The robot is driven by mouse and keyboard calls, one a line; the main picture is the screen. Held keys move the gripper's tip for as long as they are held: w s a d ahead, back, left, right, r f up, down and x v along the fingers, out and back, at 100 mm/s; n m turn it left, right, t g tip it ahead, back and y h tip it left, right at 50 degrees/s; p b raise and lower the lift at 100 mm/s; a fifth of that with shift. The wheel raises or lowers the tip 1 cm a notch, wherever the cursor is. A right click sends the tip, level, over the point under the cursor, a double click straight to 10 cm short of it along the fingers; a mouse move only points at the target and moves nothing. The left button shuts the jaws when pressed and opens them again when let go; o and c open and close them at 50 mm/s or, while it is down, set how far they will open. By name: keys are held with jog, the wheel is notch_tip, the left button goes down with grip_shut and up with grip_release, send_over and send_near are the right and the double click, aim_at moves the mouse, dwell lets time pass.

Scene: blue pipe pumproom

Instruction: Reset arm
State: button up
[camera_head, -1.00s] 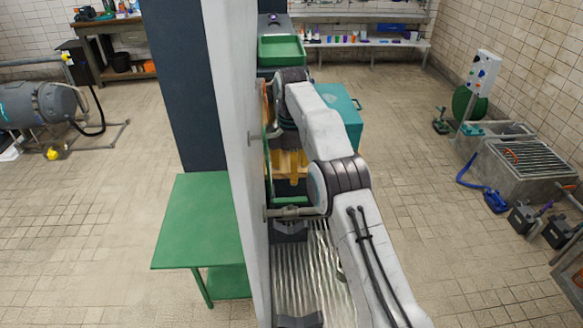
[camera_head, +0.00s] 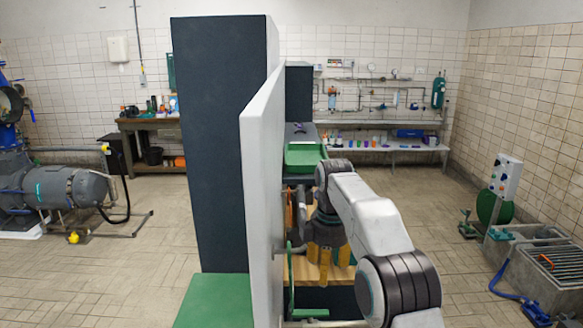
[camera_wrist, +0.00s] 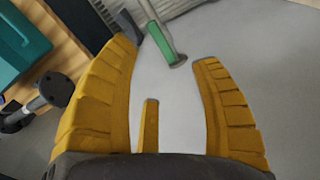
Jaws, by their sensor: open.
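My arm reaches forward on the right side of a pale upright door panel (camera_head: 263,190). My gripper (camera_head: 335,268) hangs at its end with yellow fingers spread and nothing between them. In the wrist view the gripper (camera_wrist: 166,52) is also open, with a pale flat surface (camera_wrist: 180,110) behind the fingers. A green handle (camera_wrist: 185,40) on a grey rod shows just beyond the fingertips, and I cannot tell the gap. In the head view a green bar (camera_head: 290,280) runs along the panel beside the gripper.
A green tray (camera_head: 304,155) lies behind the arm. A teal box (camera_wrist: 30,45) is left in the wrist view. Floor is open at right (camera_head: 440,215) and left (camera_head: 160,240).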

jog(key=s+d+r+m+t+b, duration=0.1)
jog(key=s+d+r+m, duration=0.4)
jog(key=s, duration=0.4)
jog(key=s+d+f+m+t, duration=0.1)
jog(key=s+f+m, duration=0.1)
jog(key=s, duration=0.6)
jog(key=s+d+f+m+t+b, duration=0.1)
jog(key=s+f+m, duration=0.2)
jog(key=s, duration=0.6)
jog(key=s+d+f+m+t+b, duration=0.1)
jog(key=s+d+f+m, duration=0.1)
jog(key=s+m, duration=0.3)
jog(key=s+f, duration=0.1)
jog(key=s, duration=0.3)
jog(key=shift+s, duration=0.15)
